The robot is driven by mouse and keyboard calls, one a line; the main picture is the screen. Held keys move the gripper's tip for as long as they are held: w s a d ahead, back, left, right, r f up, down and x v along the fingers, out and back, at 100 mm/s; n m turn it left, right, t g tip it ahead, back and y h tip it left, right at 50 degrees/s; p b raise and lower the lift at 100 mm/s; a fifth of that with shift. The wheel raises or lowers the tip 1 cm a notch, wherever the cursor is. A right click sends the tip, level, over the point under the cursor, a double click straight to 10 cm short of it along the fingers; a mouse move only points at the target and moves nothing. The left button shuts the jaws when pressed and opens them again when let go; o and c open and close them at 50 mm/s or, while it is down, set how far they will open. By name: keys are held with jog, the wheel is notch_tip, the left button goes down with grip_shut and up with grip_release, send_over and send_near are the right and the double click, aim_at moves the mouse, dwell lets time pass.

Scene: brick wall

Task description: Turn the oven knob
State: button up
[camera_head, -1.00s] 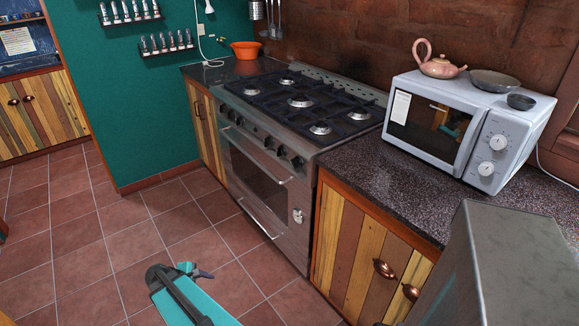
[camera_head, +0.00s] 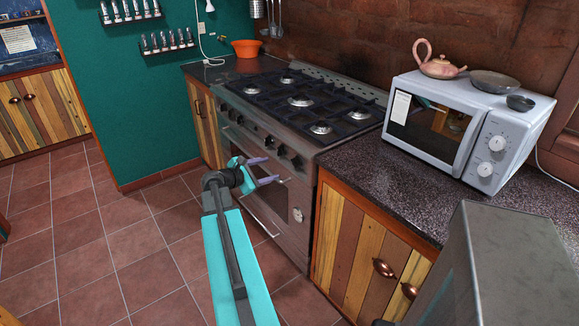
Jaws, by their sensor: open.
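The grey metal oven (camera_head: 286,213) stands against the brick wall with a gas hob on top. A row of dark round knobs (camera_head: 281,150) runs along its front panel below the hob; others in the row sit further left. My gripper (camera_head: 267,170) is in front of the oven door, just below the knobs. Its two purple-grey fingers are spread apart with nothing seen between them. I cannot tell how far the fingertips are from the oven front. My arm hides part of the oven door and its handle.
A dark countertop (camera_head: 385,190) over wooden cabinets is right of the oven and bears a microwave (camera_head: 453,130). A teapot (camera_head: 440,66) and dishes sit on the microwave. Tiled floor (camera_head: 110,225) at left is clear.

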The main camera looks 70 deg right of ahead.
aim_at(293, 163)
jog(key=shift+d, duration=0.15)
jog(key=shift+p+x, duration=1.25)
jog(key=shift+x, duration=5.55)
jog(key=shift+s+f, duration=0.1)
jog(key=c, duration=1.1)
jog(key=shift+o, duration=0.2)
jog(key=shift+a, duration=0.55)
jog(key=shift+d, duration=0.4)
